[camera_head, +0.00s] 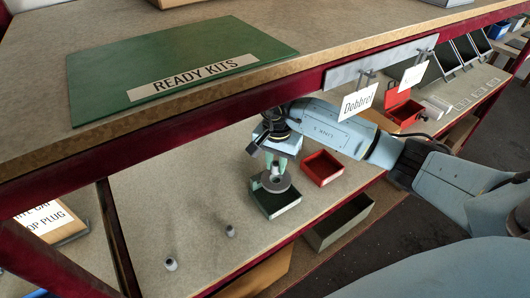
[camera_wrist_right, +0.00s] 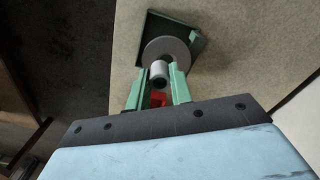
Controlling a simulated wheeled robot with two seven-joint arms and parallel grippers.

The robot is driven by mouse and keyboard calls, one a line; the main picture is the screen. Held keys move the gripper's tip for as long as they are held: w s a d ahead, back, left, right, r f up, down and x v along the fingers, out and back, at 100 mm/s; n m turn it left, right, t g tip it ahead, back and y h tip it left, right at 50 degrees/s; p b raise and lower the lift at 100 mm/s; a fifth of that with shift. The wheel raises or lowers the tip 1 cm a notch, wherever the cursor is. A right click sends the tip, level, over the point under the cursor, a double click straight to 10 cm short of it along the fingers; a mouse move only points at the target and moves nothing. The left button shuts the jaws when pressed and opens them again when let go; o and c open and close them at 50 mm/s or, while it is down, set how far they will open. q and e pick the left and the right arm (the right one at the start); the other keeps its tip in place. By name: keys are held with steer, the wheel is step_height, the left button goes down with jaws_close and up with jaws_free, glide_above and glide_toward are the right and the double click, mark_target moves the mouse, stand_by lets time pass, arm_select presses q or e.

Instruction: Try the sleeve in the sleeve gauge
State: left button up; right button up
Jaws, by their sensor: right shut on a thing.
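My right gripper (camera_head: 276,165) reaches down under the upper shelf, with green fingers shut on a small grey sleeve (camera_head: 275,172). The sleeve is at the ring's middle in the head view and overlaps the ring (camera_wrist_right: 168,47) in the wrist view. I cannot tell whether its lower end is inside the bore. My left gripper is not in view.
A red open tray (camera_head: 322,168) lies right of the gauge. Two small grey pieces (camera_head: 170,264) (camera_head: 230,231) stand on the lower bench (camera_head: 190,205). An open bin (camera_head: 338,222) is below the front edge. The upper shelf holds a green READY KITS mat (camera_head: 150,55).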

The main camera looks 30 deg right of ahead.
steer(key=shift+w+d+r+n, duration=0.25)
steer(key=shift+w+d+n, duration=0.15)
steer(key=shift+w, duration=0.1)
steer(key=shift+w+d+r+n, duration=0.25)
steer(key=shift+w+d+n, duration=0.05)
steer(key=shift+w+d, duration=0.15)
step_height(320, 180, down, 7)
steer(key=b, duration=0.6)
steer(key=shift+b, duration=0.35)
steer(key=shift+a, duration=0.1)
steer(key=shift+f+b, duration=0.15)
steer(key=shift+b, duration=0.2)
stand_by(0.5)
stand_by(0.5)
steer(key=o, duration=1)
